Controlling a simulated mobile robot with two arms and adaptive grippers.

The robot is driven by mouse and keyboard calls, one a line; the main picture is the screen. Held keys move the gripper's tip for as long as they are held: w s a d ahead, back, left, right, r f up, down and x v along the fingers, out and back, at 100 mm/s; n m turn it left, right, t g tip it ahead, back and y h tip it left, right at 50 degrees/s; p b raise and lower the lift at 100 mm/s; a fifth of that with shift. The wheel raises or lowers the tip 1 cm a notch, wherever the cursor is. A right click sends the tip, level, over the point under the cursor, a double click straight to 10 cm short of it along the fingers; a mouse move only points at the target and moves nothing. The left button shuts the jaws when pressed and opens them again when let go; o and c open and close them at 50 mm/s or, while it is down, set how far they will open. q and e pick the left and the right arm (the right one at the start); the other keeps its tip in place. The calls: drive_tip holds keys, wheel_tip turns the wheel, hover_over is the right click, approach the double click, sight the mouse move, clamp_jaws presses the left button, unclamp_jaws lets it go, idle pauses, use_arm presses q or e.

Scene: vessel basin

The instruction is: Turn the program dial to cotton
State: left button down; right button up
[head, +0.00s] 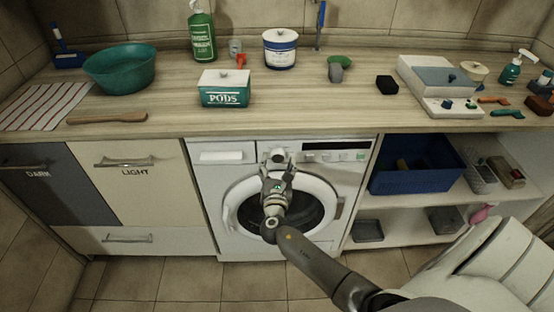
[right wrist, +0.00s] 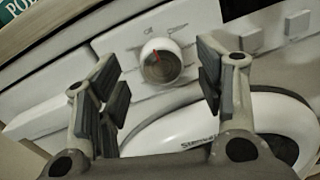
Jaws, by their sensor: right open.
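The washing machine (head: 209,215) stands under the counter. Its program dial (head: 279,155) sits on the front panel above the round door. In the right wrist view the dial (right wrist: 160,62) is a white round knob with a grey face and a red mark near the top of the face. The lettering by it is too small to read. My right gripper (head: 277,166) is open in front of the panel. In the right wrist view its fingers (right wrist: 162,82) are spread to either side of the dial, apart from it and empty. My left gripper is not in view.
The detergent drawer (head: 222,157) is left of the dial; a dark display (head: 324,146) and square buttons are to its right. The washer door (head: 331,190) bulges below. The counter edge (head: 150,132) overhangs above. A blue basket (head: 415,180) sits on the right shelf.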

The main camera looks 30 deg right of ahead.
drive_tip(key=shift+x, duration=1.15)
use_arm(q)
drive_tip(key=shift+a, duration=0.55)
use_arm(e)
drive_tip(key=shift+s, duration=0.1)
drive_tip(key=c, duration=1)
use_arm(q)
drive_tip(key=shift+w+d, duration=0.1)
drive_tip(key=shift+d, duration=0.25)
use_arm(e)
drive_tip(key=shift+c, duration=0.2)
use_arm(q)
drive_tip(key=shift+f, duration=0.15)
use_arm(e)
drive_tip(key=shift+f, duration=0.1)
drive_tip(key=m+b, duration=0.3)
drive_tip(key=m, duration=0.1)
drive_tip(key=shift+f, duration=0.1)
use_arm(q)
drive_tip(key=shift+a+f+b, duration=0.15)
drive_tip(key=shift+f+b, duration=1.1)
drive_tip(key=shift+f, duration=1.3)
use_arm(e)
drive_tip(key=shift+s+d+m+y, duration=0.1)
drive_tip(key=shift+m+y, duration=0.05)
drive_tip(key=shift+m, duration=0.95)
drive_tip(key=shift+d+m+y, duration=0.1)
drive_tip(key=shift+m+y, duration=0.05)
drive_tip(key=shift+m, duration=0.95)
